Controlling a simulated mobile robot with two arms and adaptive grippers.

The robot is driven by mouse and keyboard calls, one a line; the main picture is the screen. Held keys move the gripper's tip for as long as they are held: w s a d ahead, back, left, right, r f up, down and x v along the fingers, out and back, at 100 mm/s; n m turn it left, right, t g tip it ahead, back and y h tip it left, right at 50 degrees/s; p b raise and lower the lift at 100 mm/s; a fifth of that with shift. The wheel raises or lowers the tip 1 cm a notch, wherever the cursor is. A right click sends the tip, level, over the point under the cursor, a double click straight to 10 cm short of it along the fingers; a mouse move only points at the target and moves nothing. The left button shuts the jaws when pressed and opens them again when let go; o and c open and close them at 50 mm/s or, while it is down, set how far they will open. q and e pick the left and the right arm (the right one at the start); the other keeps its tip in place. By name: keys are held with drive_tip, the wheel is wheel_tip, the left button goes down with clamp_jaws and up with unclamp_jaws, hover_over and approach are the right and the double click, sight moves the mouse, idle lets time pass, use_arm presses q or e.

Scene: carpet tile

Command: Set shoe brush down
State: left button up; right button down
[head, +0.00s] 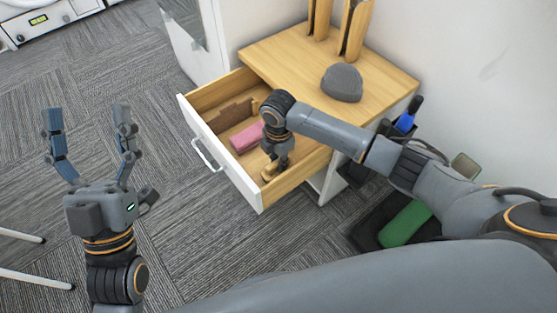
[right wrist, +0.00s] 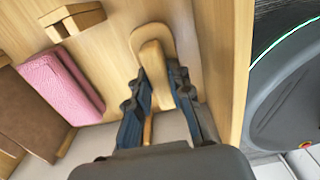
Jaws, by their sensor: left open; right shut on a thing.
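The shoe brush (right wrist: 152,55) is a light wooden piece with a rounded end, between the fingers of my right gripper (right wrist: 160,90). In the head view, my right gripper (head: 276,165) reaches down into the open drawer (head: 227,166), and the brush (head: 268,173) shows at its fingertips near the drawer's front right part. The gripper is shut on the brush. I cannot tell whether the brush touches the drawer floor. My left gripper (head: 88,135) is open and empty above the carpet, left of the drawer.
The drawer also holds a pink folded cloth (head: 247,138), a brown item (head: 230,115) and a small wooden block (right wrist: 73,20). A grey beanie (head: 342,82) and wooden stands (head: 354,28) are on the cabinet top (head: 290,62). A green item (head: 405,223) lies at the right.

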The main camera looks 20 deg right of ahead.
drive_tip(key=shift+f, duration=0.1)
drive_tip(key=c, duration=1.2)
unclamp_jaws()
